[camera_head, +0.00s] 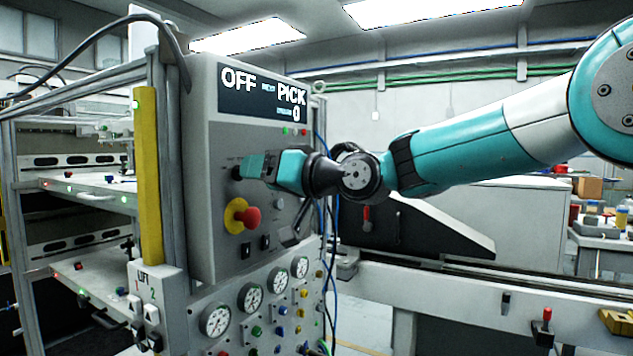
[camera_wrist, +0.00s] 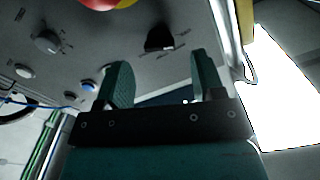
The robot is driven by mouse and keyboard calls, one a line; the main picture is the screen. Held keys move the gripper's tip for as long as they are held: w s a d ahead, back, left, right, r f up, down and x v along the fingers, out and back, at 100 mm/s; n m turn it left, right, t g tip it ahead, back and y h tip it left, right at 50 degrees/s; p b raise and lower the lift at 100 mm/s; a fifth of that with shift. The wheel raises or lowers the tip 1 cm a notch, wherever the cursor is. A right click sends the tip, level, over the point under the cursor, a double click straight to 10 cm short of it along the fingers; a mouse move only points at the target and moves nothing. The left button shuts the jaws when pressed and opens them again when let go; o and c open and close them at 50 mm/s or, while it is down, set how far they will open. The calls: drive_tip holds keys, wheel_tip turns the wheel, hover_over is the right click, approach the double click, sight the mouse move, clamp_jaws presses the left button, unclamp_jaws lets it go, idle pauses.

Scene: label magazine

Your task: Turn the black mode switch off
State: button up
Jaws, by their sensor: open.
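The black mode switch (camera_head: 236,173) is a dark knob on the grey control panel (camera_head: 205,210), just left of my fingertips in the head view. In the wrist view the black switch (camera_wrist: 160,40) lies beyond the gap between my two fingers, with small label marks around it. Which position it points to is hard to read. My gripper (camera_head: 250,166) is open, its teal fingers pointing at the panel; the wrist view shows the gripper (camera_wrist: 160,62) empty, apparently short of the knob. The display (camera_head: 262,95) above reads OFF and PICK, with a 0.
A red emergency button (camera_head: 248,217) on a yellow ring sits just below my gripper. A grey knob (camera_wrist: 47,42) and a blue button (camera_wrist: 88,85) also show in the wrist view. Gauges (camera_head: 251,297) line the lower panel. A yellow post (camera_head: 148,180) stands left.

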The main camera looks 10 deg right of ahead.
drive_tip(key=b+v, duration=0.3)
drive_tip(key=v, duration=1.1)
drive_tip(key=shift+s+d, duration=0.1)
drive_tip(key=s+d+f+g+h+p, duration=0.1)
drive_tip(key=s+f+g+h+p, duration=0.2)
drive_tip(key=s+f, duration=0.2)
drive_tip(key=s+d+f+g+h+p, duration=0.1)
drive_tip(key=s+f+g+h+p, duration=0.2)
drive_tip(key=s, duration=0.8)
drive_tip(key=s+d+f+n+g+h+p, duration=0.1)
drive_tip(key=s+f+g+h+p, duration=0.3)
drive_tip(key=s+f, duration=0.4)
drive_tip(key=shift+s+d+g, duration=0.2)
drive_tip(key=shift+s+g, duration=0.3)
drive_tip(key=shift+s, duration=0.1)
